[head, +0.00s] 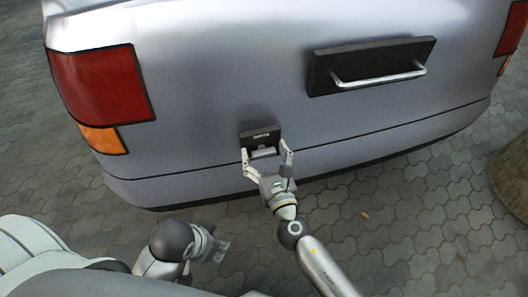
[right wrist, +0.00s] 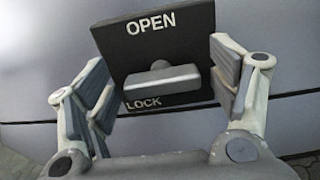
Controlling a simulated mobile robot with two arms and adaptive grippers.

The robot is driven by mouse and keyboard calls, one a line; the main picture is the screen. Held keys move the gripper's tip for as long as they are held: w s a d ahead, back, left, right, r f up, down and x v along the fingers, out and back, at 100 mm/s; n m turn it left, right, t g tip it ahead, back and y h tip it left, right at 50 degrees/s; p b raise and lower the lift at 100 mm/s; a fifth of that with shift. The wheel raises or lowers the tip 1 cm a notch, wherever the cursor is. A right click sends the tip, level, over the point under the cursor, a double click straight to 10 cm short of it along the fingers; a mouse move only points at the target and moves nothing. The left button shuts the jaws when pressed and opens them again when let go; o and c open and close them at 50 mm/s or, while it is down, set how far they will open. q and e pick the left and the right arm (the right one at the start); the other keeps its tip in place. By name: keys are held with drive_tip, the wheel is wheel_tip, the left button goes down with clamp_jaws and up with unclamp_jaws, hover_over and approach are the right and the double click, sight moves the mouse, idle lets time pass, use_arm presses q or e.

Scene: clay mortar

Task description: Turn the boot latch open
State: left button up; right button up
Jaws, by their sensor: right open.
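The boot latch is a dark square plate (head: 261,134) low on the car's rear, with a grey turning handle (right wrist: 162,78). In the right wrist view the plate reads OPEN at the top and LOCK at the lower left. The handle's bar lies nearly level between the words, just above LOCK. My right gripper (head: 267,155) is open, its fingers on either side of the latch handle.
The silver car's boot panel (head: 210,85) fills the upper scene. A dark panel with a bar handle (head: 380,76) is up to the right. A red tail light (head: 100,85) is at left. A round brown object (head: 512,175) stands at the right edge on grey paving (head: 420,215).

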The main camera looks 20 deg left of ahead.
drive_tip(key=shift+w+a, duration=0.25)
drive_tip(key=shift+w, duration=0.1)
drive_tip(key=shift+c, duration=0.5)
drive_tip(key=c, duration=0.9)
drive_tip(key=shift+c, duration=0.2)
